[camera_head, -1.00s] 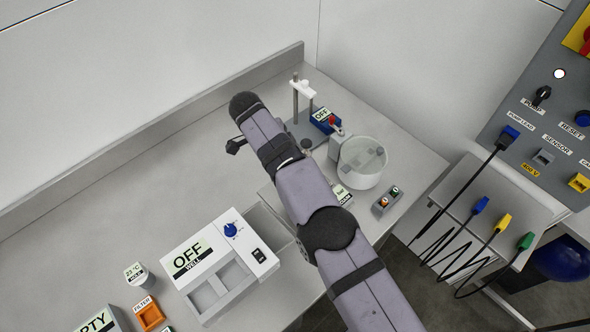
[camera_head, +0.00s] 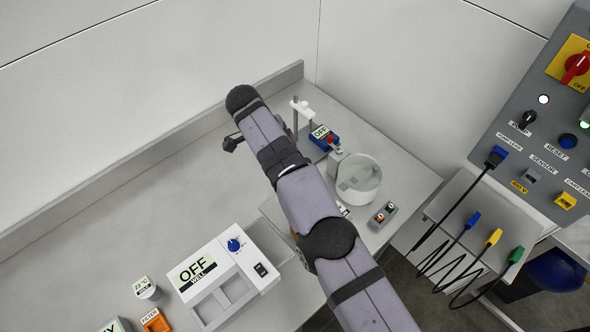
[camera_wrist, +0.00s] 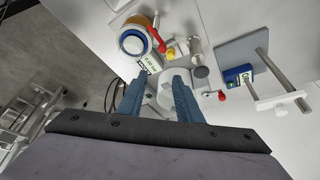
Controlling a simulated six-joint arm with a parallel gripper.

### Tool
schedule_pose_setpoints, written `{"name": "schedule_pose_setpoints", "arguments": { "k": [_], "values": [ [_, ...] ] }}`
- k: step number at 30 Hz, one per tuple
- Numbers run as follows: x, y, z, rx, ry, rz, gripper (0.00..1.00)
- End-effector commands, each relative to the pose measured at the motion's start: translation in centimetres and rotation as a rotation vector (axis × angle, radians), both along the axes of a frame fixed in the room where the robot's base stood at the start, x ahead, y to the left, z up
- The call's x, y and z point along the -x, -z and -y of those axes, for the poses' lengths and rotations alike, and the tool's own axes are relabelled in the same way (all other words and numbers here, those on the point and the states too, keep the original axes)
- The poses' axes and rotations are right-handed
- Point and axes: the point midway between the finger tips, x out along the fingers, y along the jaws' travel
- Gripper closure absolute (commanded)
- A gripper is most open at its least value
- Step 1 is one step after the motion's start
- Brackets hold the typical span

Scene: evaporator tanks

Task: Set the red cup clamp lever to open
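In the wrist view my gripper (camera_wrist: 157,78) has its two blue-grey fingers apart with nothing held. A white round vessel (camera_wrist: 165,74) lies beyond and between them. A red lever (camera_wrist: 158,42) stands beside a round cup (camera_wrist: 134,39) with a blue ring and yellow side, above the fingertips in the picture. A second red-tipped part (camera_wrist: 221,95) shows to the right of the fingers. I cannot tell for sure which is the cup clamp lever. In the head view a red lever (camera_head: 331,140) shows beside a glass vessel (camera_head: 359,179); my arm hides my gripper.
A blue box (camera_head: 322,135) marked OFF and a stand stand behind the vessel. A small button box (camera_head: 383,215) is in front of it. The white well unit (camera_head: 228,275) reads OFF. A control panel (camera_head: 545,120) with cables is at right. The back-left counter is clear.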

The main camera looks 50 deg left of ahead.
Motion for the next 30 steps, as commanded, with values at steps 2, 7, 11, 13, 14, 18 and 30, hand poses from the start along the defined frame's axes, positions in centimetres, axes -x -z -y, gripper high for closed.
{"name": "schedule_pose_setpoints", "arguments": {
  "k": [2,7,11,13,14,18,30],
  "values": [
    [0.0,-0.7,0.0,0.000,0.000,0.000,0.68],
    [0.0,-1.1,0.0,0.000,0.000,0.000,0.68],
    [0.0,-1.1,0.0,0.000,0.000,0.000,0.68],
    [0.0,-1.0,0.0,0.000,0.000,0.000,0.68],
    [0.0,-1.0,0.0,0.000,0.000,0.000,0.68],
    [0.0,-0.9,0.0,0.000,0.000,0.000,0.68],
    [-1.9,-1.8,-1.2,-0.129,0.027,0.033,0.68]
  ]
}}
